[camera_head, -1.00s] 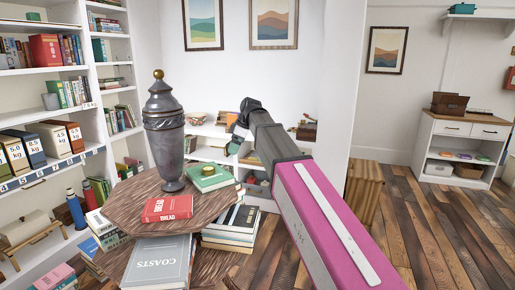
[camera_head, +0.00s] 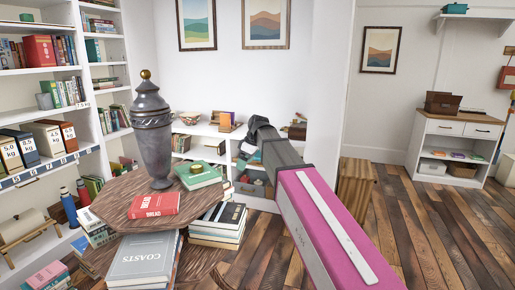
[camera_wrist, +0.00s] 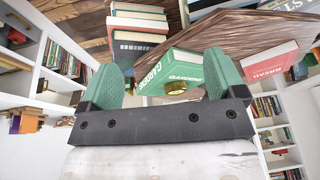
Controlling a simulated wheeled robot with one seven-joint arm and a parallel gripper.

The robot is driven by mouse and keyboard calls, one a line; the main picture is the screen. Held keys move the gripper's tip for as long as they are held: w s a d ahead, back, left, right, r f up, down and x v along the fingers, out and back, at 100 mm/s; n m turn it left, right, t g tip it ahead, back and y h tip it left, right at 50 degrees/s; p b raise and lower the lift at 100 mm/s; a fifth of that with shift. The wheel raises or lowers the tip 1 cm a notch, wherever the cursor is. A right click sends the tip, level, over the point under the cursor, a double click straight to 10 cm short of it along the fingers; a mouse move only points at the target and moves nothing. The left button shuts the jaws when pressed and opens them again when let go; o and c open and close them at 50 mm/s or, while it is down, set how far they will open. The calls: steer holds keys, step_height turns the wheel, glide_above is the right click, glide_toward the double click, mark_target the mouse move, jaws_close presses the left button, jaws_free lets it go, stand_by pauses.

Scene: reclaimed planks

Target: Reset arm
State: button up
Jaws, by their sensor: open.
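My arm, pink with a dark grey end section (camera_head: 278,152), reaches from the lower right of the head view toward the back shelf. My gripper's fingers are mostly hidden there behind the arm's end. In the wrist view my gripper (camera_wrist: 162,64) shows two green fingers spread wide apart, with nothing held between them. Beyond the fingers, a green book (camera_wrist: 185,66) with a small round brass-coloured object (camera_wrist: 175,87) shows on the wooden table's edge.
The wooden table (camera_head: 118,196) holds a grey urn (camera_head: 152,135), a red book (camera_head: 154,205) and the green book (camera_head: 198,178). Book stacks (camera_head: 217,222) stand beneath. Bookshelves line the left. A wooden block (camera_head: 356,182) and white cabinet (camera_head: 455,145) stand right; plank floor between is open.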

steer(key=s+d+f+m+h, duration=0.1)
steer(key=s+d+f+m, duration=0.3)
steer(key=s+d+f, duration=0.2)
steer(key=s+d+f+m+h, duration=0.1)
steer(key=s+d+f+m, duration=0.4)
steer(key=d+f, duration=0.5)
steer(key=s+d+f+m+h, duration=0.2)
steer(key=s+d+f+m, duration=0.3)
steer(key=f, duration=0.9)
steer(key=s+d, duration=0.3)
steer(key=s, duration=0.1)
steer(key=shift+f, duration=0.35)
